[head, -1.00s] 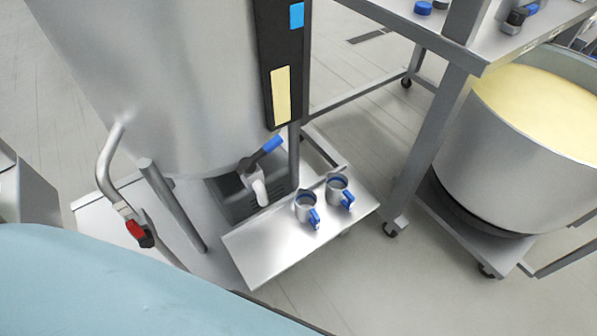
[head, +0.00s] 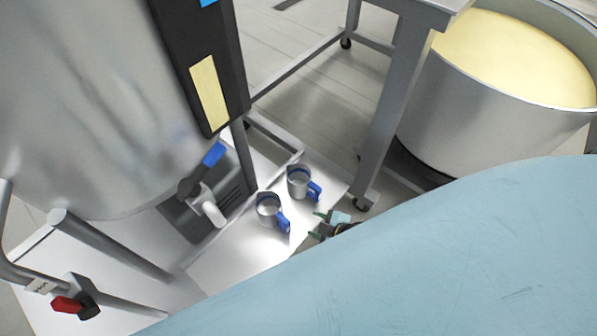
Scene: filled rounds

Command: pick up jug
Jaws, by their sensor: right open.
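Two metal jugs with blue handles stand upright on a small steel shelf (head: 225,262) below the large tank. The nearer jug (head: 267,211) is to the left and the farther jug (head: 297,184) is to the right and behind it. My right gripper (head: 318,225) is open, just right of the nearer jug's handle and below the farther jug's handle. It looks apart from both jugs. Its wrist is partly hidden behind the large light-blue surface in the foreground. My left gripper is not in view.
The steel tank (head: 95,110) has a blue-handled valve (head: 205,187) and white spout left of the jugs. A red-tipped lever (head: 72,303) is at lower left. A trolley leg (head: 388,110) and a big pot of yellow contents (head: 470,120) stand to the right.

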